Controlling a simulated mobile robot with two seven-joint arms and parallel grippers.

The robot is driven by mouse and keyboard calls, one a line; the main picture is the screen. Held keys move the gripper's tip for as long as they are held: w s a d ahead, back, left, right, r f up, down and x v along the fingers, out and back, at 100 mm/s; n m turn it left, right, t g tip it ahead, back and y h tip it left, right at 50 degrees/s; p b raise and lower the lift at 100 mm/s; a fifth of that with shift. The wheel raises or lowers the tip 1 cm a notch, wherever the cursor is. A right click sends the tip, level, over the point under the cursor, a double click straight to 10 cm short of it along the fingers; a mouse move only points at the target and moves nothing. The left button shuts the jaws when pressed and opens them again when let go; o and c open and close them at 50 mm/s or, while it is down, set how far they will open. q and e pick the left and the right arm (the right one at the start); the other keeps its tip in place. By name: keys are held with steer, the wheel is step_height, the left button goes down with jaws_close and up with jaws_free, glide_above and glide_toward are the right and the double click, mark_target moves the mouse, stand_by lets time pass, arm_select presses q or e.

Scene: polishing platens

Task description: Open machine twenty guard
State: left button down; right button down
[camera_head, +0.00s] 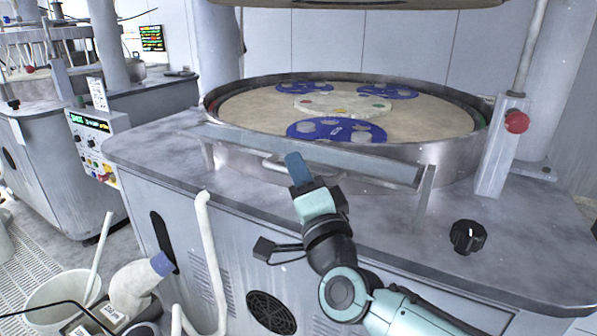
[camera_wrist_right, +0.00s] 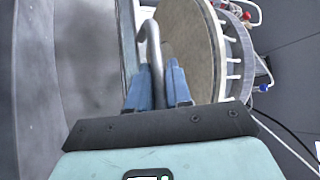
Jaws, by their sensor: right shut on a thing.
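The guard (camera_head: 375,171) is a long, narrow grey panel along the front of the round polishing platen. It looks lowered, lying low in front of the rim. A bent metal handle (camera_head: 273,165) sits at the middle of the guard's front. My right gripper (camera_head: 293,160) reaches up from the front with its blue fingers shut on this handle. In the right wrist view the handle (camera_wrist_right: 152,45) runs down between the two blue fingers (camera_wrist_right: 158,82). The fingers hide part of the handle. My left gripper is not in view.
The platen (camera_head: 250,110) carries several blue discs (camera_head: 336,131). A red button (camera_head: 517,122) is on a post at right, and a black knob (camera_head: 467,236) is on the worktop. A white pipe (camera_head: 209,250) stands at the front. A bucket (camera_head: 62,290) is at lower left.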

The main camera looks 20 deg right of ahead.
steer(key=c, duration=1.2)
jaws_free()
steer(key=shift+o, duration=0.2)
steer(key=v, duration=1.3)
steer(key=shift+s, duration=0.2)
steer(key=shift+f, duration=0.1)
